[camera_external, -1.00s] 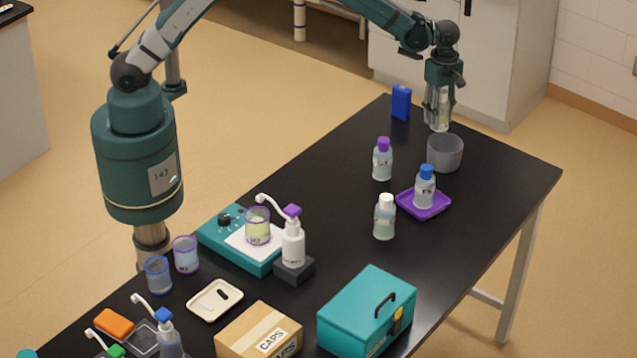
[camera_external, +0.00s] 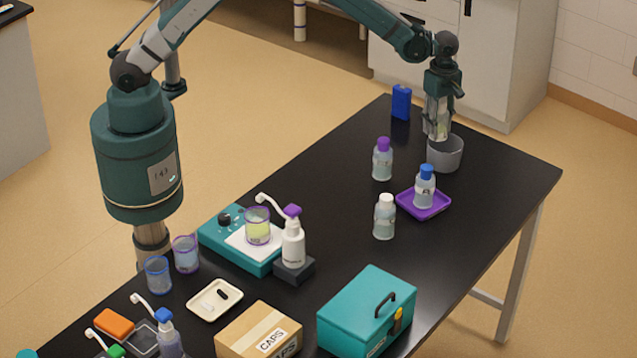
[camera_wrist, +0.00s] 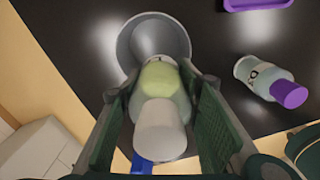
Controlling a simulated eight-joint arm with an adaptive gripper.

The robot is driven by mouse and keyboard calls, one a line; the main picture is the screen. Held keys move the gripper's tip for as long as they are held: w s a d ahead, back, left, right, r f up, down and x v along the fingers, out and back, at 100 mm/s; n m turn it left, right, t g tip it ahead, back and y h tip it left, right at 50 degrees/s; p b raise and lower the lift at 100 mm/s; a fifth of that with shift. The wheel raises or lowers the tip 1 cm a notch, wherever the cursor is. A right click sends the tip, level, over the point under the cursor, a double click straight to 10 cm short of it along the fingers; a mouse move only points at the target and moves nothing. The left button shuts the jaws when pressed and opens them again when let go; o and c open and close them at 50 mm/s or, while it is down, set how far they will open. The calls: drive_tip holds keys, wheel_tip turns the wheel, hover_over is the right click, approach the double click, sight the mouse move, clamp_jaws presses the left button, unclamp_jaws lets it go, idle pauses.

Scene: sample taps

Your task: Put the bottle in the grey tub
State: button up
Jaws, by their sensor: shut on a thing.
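My gripper (camera_external: 438,108) is shut on a clear bottle (camera_external: 437,128) with a pale yellow-green content. In the wrist view the bottle (camera_wrist: 163,92) stands between my two green fingers, its whitish cap toward the camera. The grey tub (camera_external: 446,160) stands on the black table near its far right end. In the external view the bottle's lower end overlaps the tub's back left rim. In the wrist view the tub (camera_wrist: 130,42) opens just beyond the bottle and looks empty where visible. I cannot tell whether the bottle touches the rim.
A blue box (camera_external: 401,103) stands behind left of the tub. A purple-capped bottle (camera_external: 382,162), a white-capped bottle (camera_external: 384,220) and a blue-capped bottle (camera_external: 425,190) on a purple tray (camera_external: 421,212) stand nearby. A teal toolbox (camera_external: 360,318) is at the front.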

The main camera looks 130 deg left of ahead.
sight(437, 103)
drive_tip(key=shift+f+b, duration=0.45)
drive_tip(key=o, duration=0.9)
drive_tip(key=shift+r, duration=0.25)
drive_tip(key=shift+r+p, duration=0.5)
wheel_tip(437, 103, up, 12)
drive_tip(key=shift+f+b, duration=0.25)
drive_tip(key=shift+b, duration=0.15)
